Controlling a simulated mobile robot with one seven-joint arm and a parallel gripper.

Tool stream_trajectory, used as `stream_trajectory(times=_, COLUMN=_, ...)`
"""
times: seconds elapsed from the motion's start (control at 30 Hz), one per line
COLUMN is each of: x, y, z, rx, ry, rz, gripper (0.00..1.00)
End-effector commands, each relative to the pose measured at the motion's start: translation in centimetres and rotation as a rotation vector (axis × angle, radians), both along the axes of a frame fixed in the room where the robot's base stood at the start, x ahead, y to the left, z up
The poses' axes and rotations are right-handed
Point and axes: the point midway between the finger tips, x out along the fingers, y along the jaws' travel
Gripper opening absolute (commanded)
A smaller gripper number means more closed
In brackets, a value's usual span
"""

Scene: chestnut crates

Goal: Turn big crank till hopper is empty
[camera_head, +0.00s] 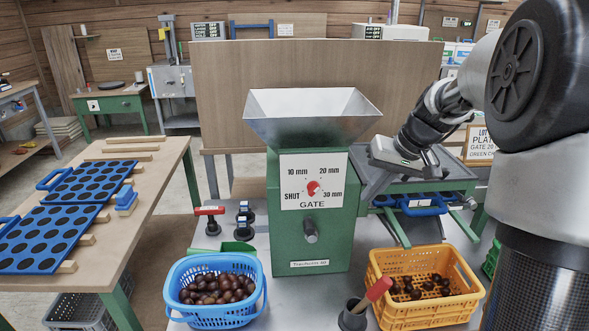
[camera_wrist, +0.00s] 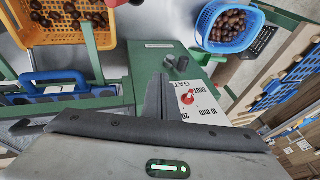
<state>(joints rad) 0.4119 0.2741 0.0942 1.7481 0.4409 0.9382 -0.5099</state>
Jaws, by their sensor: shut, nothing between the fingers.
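The green machine (camera_head: 285,245) stands on the grey table with a metal hopper (camera_head: 312,108) on top. I see no chestnuts in the hopper, but its bottom is hidden. A dark handle (camera_head: 310,232), possibly the crank, sticks out of the front below the gate panel; it also shows in the wrist view (camera_wrist: 178,65). The red gate dial (camera_head: 313,188) is on the white panel; its exact setting is hard to read. My gripper (camera_head: 420,168) is shut and empty, right of the machine, above the green side frame. In the wrist view its fingers (camera_wrist: 158,95) appear near the panel, apart from the handle.
A blue basket (camera_head: 214,320) of chestnuts stands front left, a yellow crate (camera_head: 425,312) with fewer chestnuts front right. A red-handled tool (camera_head: 378,290) stands in a dark cup between them. Black weights (camera_head: 243,230) sit left of the machine. Blue trays (camera_head: 45,238) lie on the left bench.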

Motion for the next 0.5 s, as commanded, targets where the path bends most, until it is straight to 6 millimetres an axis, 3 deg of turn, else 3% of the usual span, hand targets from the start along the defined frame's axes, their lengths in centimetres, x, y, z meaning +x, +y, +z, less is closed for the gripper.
stream_trajectory(times=0.13, x=3.0, y=0.4, z=-2.6, rx=0.060, ry=-0.037, rz=0.105, gripper=0.00)
stream_trajectory(times=0.5, x=4.8, y=2.0, z=-6.4, rx=0.081, ry=-0.058, rz=0.148, gripper=0.00)
